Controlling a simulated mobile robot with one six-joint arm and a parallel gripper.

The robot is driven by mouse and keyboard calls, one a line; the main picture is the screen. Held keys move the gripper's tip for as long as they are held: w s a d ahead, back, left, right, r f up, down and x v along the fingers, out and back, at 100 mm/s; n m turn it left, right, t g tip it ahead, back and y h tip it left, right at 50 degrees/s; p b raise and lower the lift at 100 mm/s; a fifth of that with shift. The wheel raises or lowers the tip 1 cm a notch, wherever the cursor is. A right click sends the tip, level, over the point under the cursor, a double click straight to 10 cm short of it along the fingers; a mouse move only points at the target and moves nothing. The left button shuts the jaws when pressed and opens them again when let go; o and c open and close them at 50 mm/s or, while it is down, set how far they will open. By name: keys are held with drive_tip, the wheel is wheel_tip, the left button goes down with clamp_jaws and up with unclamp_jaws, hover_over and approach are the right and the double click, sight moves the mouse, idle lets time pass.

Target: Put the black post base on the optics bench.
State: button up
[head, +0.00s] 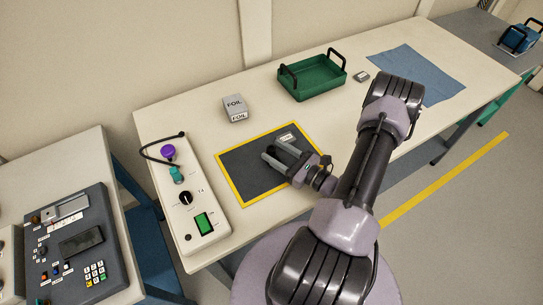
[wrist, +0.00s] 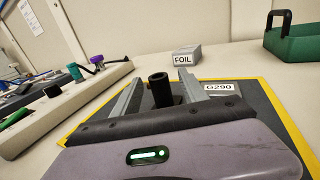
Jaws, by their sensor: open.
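The black post base (wrist: 161,90) shows in the wrist view as a dark upright tube between the two fingers; its lower part is hidden by my gripper. My gripper (head: 268,152) is open, low over the dark mat with a yellow border (head: 236,177) on the white table. In the wrist view the grey fingers (wrist: 162,95) stand on either side of the tube; I cannot tell whether they touch it. No surface is labelled as the optics bench.
A FOIL box (head: 236,108) and a green tray with black handles (head: 312,79) stand behind the mat. A white control box (head: 187,205) stands left of it. A blue cloth (head: 418,75) lies to the right. A grey surface (head: 468,32) is at far right.

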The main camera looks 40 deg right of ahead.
sight(268, 147)
drive_tip(key=w, duration=0.2)
drive_tip(key=w+a+b, duration=0.1)
drive_tip(key=w, duration=0.1)
drive_tip(key=shift+w, duration=0.4)
drive_tip(key=shift+s, duration=0.1)
clamp_jaws()
drive_tip(key=shift+r, duration=0.15)
